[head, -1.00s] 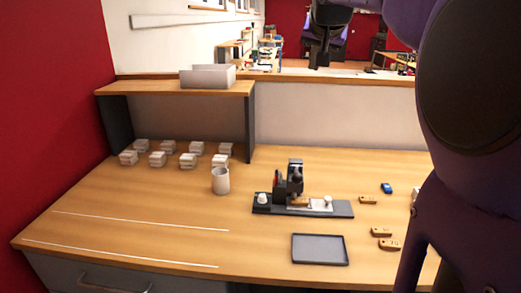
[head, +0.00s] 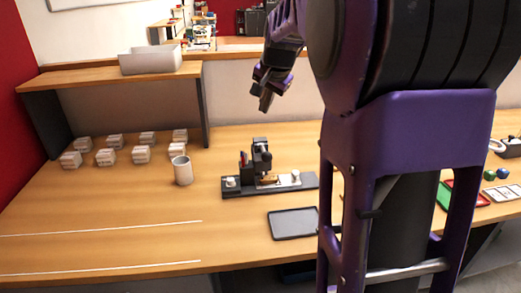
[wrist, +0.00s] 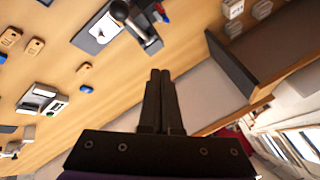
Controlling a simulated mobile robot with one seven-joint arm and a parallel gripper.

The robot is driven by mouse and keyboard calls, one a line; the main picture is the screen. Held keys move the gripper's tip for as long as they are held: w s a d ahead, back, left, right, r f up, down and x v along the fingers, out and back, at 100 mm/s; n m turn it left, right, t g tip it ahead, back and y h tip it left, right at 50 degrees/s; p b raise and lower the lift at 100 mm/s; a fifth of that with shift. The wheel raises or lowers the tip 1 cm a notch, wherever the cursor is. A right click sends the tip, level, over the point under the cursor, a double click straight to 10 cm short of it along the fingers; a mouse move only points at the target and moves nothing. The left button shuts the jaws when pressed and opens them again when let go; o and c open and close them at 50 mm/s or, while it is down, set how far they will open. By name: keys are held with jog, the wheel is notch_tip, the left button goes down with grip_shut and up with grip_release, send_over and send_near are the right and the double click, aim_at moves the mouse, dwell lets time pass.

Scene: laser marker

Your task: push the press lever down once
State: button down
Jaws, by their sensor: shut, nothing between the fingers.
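The press (head: 259,160) is a small dark machine standing on a long dark base plate on the wooden table. Its lever, a dark part with a rounded knob (head: 266,157), is at its upper right side; its exact pose is too small to tell. The press also shows at the top of the wrist view (wrist: 140,25), with a light plate beside it. My gripper (head: 265,103) is in the air above and behind the press, apart from it. In the wrist view its two fingers (wrist: 160,75) are together with nothing between them.
A white cup (head: 182,170) stands left of the press. Several white stacks (head: 105,157) are farther left. A grey tray (head: 293,223) lies in front of the press. A shelf (head: 110,77) with a light bin stands behind. My arm hides the table's right middle. The front left is clear.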

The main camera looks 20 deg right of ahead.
jog(key=shift+f, duration=0.1)
jog(key=b, duration=0.7)
send_over(267, 153)
jog(key=w, duration=0.1)
notch_tip(267, 153, down, 7)
jog(key=shift+f, duration=0.2)
jog(key=shift+s+f+b, duration=0.15)
jog(key=shift+f+b, duration=0.15)
jog(key=shift+f, duration=0.15)
jog(key=shift+f, duration=0.1)
dwell(1.1)
jog(key=shift+s+f, duration=0.1)
jog(key=shift+f, duration=0.25)
jog(key=shift+s+f, duration=0.15)
jog(key=shift+f, duration=0.45)
jog(key=shift+s+f, duration=0.15)
jog(key=shift+f, duration=0.45)
dwell(1.5)
jog(key=shift+w+r+p, duration=0.2)
jog(key=shift+r+p, duration=0.55)
jog(key=shift+r, duration=0.1)
jog(key=shift+w+r+p, duration=0.2)
jog(key=shift+r+p, duration=0.5)
jog(key=shift+r, duration=0.1)
